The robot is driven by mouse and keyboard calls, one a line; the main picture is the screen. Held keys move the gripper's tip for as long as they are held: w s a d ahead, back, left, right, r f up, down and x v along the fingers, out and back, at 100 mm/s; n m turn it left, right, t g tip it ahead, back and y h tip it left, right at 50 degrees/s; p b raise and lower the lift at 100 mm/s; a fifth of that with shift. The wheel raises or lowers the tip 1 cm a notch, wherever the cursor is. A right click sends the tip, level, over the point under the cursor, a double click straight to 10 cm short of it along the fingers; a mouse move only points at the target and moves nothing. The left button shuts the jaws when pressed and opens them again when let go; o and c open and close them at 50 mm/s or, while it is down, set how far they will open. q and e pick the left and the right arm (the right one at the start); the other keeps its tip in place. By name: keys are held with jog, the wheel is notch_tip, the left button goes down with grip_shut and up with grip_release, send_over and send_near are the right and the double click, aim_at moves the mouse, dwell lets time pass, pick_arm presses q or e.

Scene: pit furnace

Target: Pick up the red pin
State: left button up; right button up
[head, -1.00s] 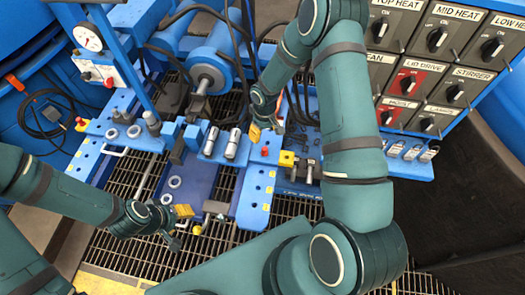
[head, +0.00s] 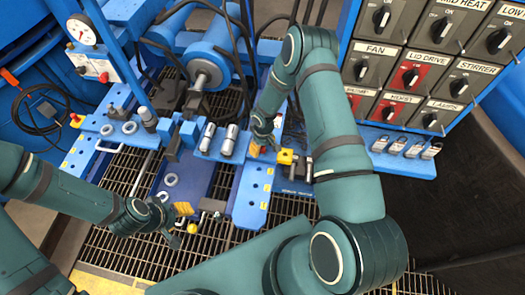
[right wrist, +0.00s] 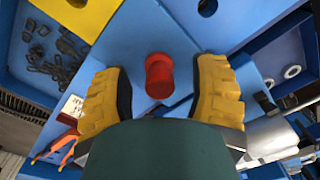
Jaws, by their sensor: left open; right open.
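The red pin (right wrist: 159,76) stands on a blue plate in the right wrist view, between the open yellow-padded fingers of my right gripper (right wrist: 160,98), with a gap on both sides. In the head view my right gripper (head: 266,142) is low over the blue rail with holes and largely covers the pin. My left gripper (head: 184,220) is open and empty above the floor grating, to the left of the rail.
The blue rail (head: 251,193) with holes runs toward me, with a yellow block (head: 286,157) right beside my right gripper. Two silver cylinders (head: 229,140) stand to its left. A switch panel (head: 415,75) rises at the right.

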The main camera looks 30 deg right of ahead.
jog(key=shift+f, duration=0.3)
grip_shut()
jog(key=shift+r, duration=0.1)
notch_tip(320, 180, up, 10)
jog(key=shift+f+p, duration=0.1)
jog(key=shift+p, duration=0.9)
